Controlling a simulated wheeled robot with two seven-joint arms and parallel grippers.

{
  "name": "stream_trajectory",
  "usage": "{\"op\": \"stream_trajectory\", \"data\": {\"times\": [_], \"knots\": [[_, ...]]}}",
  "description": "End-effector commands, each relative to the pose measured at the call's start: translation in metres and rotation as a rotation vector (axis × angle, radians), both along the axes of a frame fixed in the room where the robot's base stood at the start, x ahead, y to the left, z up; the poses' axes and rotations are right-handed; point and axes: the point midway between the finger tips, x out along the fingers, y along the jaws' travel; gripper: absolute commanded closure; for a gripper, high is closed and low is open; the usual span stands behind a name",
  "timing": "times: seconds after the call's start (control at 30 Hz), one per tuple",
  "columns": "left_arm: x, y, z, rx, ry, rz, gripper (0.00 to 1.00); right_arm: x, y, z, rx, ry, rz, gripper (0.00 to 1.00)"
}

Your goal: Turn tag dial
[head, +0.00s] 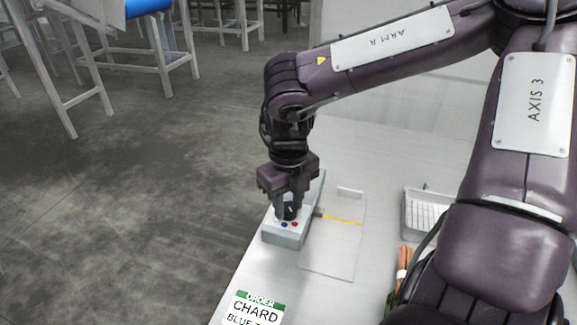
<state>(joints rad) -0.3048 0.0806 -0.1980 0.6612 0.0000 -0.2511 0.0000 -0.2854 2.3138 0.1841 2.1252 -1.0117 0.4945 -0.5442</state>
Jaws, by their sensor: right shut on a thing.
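A small grey box with a black dial (290,212) stands near the left edge of the white table. Its front face (285,238) is pale grey. Blue and red dots mark its top beside the dial. My right gripper (287,205) points down over the box and is shut on the dial. Its fingers hide part of the dial, so I cannot read its setting. My left gripper is not in view.
An order card (252,308) reading CHARD lies at the table's front left. A flat pale panel (335,255) with a yellow line lies right of the box. A white tray (408,222) and orange carrots (402,262) sit further right. Stools (70,70) stand on the floor beyond.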

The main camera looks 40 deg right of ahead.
Motion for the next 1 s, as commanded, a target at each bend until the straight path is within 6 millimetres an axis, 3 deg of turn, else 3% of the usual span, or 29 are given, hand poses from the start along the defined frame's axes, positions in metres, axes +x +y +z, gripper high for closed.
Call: {"op": "stream_trajectory", "data": {"times": [0.63,0.67,0.8,1.0], "knots": [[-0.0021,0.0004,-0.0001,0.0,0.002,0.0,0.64,0.0014,-0.0004,0.0015,-0.002,-0.004,0.052,0.91],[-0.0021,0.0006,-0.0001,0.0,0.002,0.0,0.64,0.0014,-0.0004,0.0016,-0.002,-0.005,0.052,0.67],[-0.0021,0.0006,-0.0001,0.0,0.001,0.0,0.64,0.0011,-0.0003,0.0012,-0.001,-0.003,0.052,0.48],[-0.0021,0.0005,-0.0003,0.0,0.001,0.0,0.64,0.0005,-0.0002,0.0006,0.0,-0.001,0.051,0.46]]}}
